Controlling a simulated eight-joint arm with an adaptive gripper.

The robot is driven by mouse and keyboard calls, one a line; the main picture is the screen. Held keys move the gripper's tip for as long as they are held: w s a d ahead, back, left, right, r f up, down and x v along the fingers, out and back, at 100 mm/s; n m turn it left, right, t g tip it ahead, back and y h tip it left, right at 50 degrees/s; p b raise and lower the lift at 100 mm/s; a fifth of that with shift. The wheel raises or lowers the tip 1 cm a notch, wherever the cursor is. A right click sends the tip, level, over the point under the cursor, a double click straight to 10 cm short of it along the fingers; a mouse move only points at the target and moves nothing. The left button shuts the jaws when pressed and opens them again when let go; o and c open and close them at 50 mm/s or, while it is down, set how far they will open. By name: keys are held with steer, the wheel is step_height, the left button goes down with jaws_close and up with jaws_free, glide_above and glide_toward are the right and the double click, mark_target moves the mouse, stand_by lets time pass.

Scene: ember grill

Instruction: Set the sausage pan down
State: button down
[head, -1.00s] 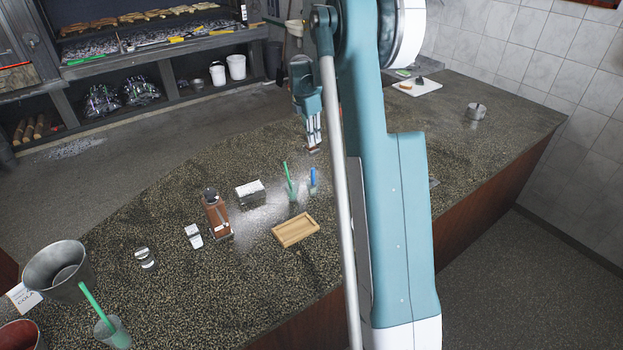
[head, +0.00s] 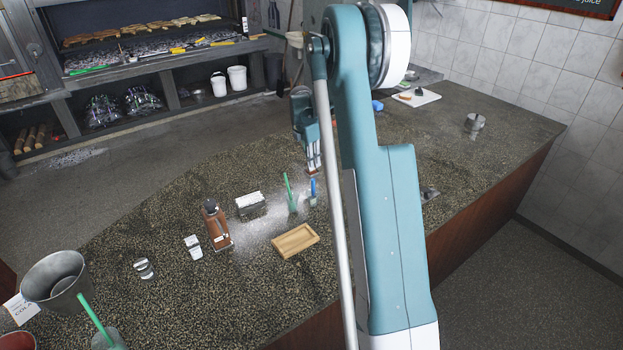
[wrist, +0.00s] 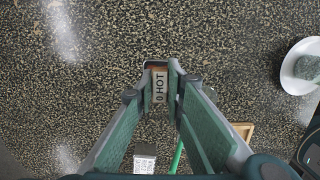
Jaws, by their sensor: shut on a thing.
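My gripper (wrist: 162,78) is shut on a small piece with a brown end and a pale label (wrist: 159,90) reading "HOT". In the head view, my gripper (head: 313,160) points down above the counter, with a brown bit at its fingertips. I cannot tell whether this piece is part of the sausage pan. No pan body or sausages can be made out in either view; my arm hides part of the counter.
The speckled counter (head: 220,300) holds a wooden tray (head: 296,241), a brown bottle (head: 215,225), a box (head: 250,202), and green and blue (head: 313,190) upright items. A metal bucket (head: 57,280) stands at left. A white plate (wrist: 290,78) shows at right in the wrist view.

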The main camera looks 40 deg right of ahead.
mark_target(311, 175)
steer(key=shift+f, duration=1.75)
steer(key=shift+f, duration=1.85)
steer(key=shift+f, duration=0.15)
steer(key=c, duration=2.4)
jaws_free()
steer(key=r, duration=0.4)
steer(key=a+r, duration=0.1)
steer(key=r, duration=0.7)
steer(key=shift+a+r, duration=0.1)
steer(key=shift+a, duration=0.3)
